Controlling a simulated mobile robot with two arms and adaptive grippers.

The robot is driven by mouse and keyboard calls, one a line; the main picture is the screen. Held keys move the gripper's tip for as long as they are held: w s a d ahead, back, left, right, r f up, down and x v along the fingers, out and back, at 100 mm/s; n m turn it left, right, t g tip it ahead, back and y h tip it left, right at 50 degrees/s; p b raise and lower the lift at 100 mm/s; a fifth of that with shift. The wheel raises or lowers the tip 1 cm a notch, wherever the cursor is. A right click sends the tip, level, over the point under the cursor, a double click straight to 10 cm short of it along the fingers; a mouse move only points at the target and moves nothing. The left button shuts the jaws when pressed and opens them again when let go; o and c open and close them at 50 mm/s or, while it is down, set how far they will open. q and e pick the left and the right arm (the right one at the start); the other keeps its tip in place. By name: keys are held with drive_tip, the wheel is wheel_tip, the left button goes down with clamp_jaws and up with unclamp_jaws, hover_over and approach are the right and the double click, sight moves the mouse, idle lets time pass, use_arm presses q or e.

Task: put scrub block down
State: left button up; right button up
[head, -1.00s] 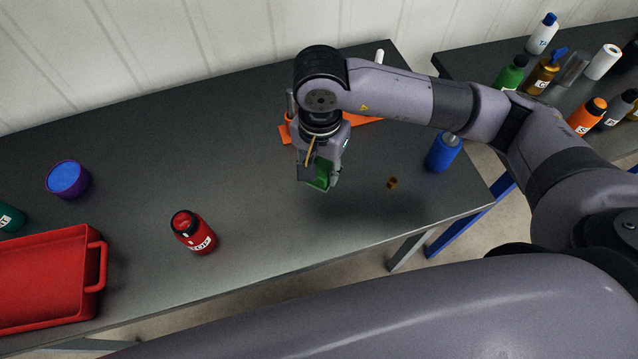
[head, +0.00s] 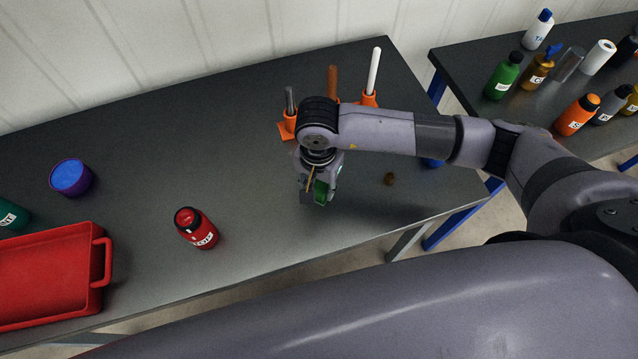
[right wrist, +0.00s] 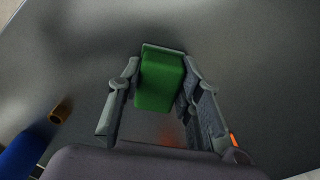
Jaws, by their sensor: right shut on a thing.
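The scrub block (head: 321,192) is green and sits between the fingers of my right gripper (head: 316,190), low over the grey table (head: 250,235). In the right wrist view the green block (right wrist: 160,80) is clasped between both fingers of the right gripper (right wrist: 158,78), with the bare tabletop behind it. My right gripper is shut on it and points down. I cannot tell whether the block touches the table. My left gripper is not in view.
A red bottle (head: 197,228) stands left of the gripper, with a red tray (head: 104,262) and a blue-purple bowl (head: 71,177) further left. An orange rack with upright rods (head: 373,70) is behind the arm. A small brown piece (head: 389,179) lies to the right.

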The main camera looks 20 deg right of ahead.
sight(318, 186)
drive_tip(key=o, duration=1.1)
drive_tip(key=shift+f, duration=0.1)
drive_tip(key=shift+r+p, duration=0.3)
drive_tip(key=shift+p, duration=0.05)
drive_tip(key=shift+w+r+b, duration=0.1)
drive_tip(key=shift+r+b, duration=0.2)
drive_tip(key=shift+b, duration=0.1)
drive_tip(key=shift+r+b, duration=1.45)
drive_tip(key=shift+r, duration=4.15)
drive_tip(key=shift+f, duration=0.1)
